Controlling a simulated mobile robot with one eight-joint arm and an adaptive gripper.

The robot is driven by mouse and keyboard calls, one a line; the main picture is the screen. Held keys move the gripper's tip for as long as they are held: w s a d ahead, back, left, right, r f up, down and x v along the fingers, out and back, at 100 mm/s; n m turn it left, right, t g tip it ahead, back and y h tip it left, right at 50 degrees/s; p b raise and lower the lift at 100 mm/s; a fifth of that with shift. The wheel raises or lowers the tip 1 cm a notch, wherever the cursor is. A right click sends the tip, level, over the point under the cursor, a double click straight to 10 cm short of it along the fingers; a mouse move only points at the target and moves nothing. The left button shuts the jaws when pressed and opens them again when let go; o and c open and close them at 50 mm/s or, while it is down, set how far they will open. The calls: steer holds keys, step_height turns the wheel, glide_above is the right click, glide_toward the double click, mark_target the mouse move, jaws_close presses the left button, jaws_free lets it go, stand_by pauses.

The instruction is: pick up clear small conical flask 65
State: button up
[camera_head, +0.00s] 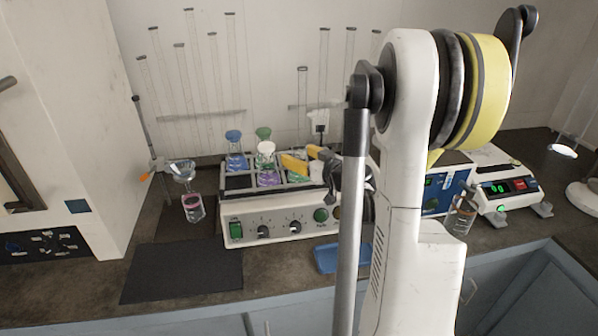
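My gripper (303,157) is over the right part of the shaker rack, partly hidden behind my arm. Two yellow pieces at its left end look like its fingers; I cannot tell whether they are open or shut on something. A whitish shape (317,170) shows just below them, too small to identify. Conical flasks stand in the rack: one with a blue stopper (235,158), one with a green stopper (264,134), and one with a white stopper (266,152) near purple contents. I cannot tell which flask is number 65. A clear glass vessel (463,216) stands at right, beside my arm.
The shaker (278,230) has knobs and a green switch. A funnel (182,171) on a stand is above a flask with pink liquid (193,208). A black mat (183,273), blue tray (340,258) and balance (503,187) are on the bench. Tall glass tubes (215,85) stand behind.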

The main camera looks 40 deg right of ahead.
jaws_close()
steer(key=shift+r, duration=0.2)
steer(key=shift+r+p, duration=0.65)
steer(key=shift+r, duration=0.2)
steer(key=shift+s+d+r+p, duration=0.15)
steer(key=shift+r+p, duration=0.2)
steer(key=shift+r, duration=0.3)
steer(key=shift+s+d+r+p, duration=0.1)
steer(key=shift+r+p, duration=0.25)
steer(key=shift+r, duration=0.25)
steer(key=s+d+r+p, duration=0.5)
steer(key=s+r+p, duration=0.2)
steer(key=s+r, duration=0.2)
steer(key=shift+s+d+r+p, duration=0.15)
steer(key=shift+d+r+p, duration=0.25)
steer(key=shift+r, duration=0.8)
